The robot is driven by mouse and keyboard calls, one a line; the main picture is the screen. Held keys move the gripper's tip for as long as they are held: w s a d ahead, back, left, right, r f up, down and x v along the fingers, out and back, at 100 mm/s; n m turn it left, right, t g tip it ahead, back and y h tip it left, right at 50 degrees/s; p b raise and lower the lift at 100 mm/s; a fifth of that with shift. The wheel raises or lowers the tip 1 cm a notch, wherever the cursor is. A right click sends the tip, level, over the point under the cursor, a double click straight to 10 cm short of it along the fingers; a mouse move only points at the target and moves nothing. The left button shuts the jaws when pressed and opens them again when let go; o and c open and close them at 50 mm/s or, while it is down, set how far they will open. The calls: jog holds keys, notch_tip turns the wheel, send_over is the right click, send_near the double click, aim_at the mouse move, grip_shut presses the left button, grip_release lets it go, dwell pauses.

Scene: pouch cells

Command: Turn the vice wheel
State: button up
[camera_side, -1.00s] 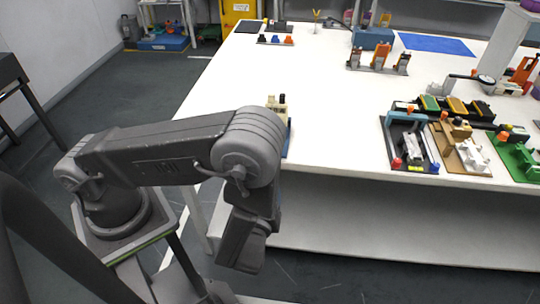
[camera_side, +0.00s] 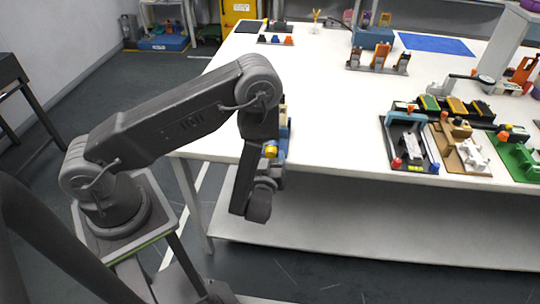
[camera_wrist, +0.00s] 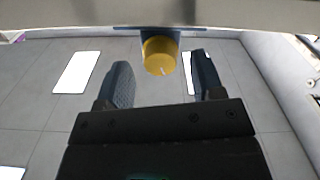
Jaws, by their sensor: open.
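The vice wheel is a round yellow knob (camera_wrist: 160,57) with a pale line on its face, in the upper middle of the wrist view. It sits on a blue mount (camera_wrist: 174,37) below the table edge. In the side view the yellow wheel (camera_side: 271,151) shows at the table's front edge, just right of my forearm. My gripper (camera_wrist: 161,72) is open and empty, one dark finger on each side of the wheel in the picture. A gap shows on both sides; I cannot tell how deep the wheel lies between the fingers. In the side view my wrist hides most of the vice.
The white table (camera_side: 330,120) has a wide clear stretch right of the vice. Fixtures with a blue handle (camera_side: 404,117) and a green base (camera_side: 520,160) stand at its right. The table's front edge (camera_wrist: 225,32) crosses the top of the wrist view. A lower shelf (camera_side: 370,225) lies beneath.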

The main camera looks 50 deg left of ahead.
jog(key=shift+w+a, duration=0.45)
jog(key=shift+a, duration=0.05)
jog(key=shift+c, duration=0.3)
jog(key=c, duration=0.9)
jog(key=shift+o, duration=0.2)
jog(key=shift+m, duration=0.4)
jog(key=m, duration=0.2)
jog(key=shift+m, duration=2.2)
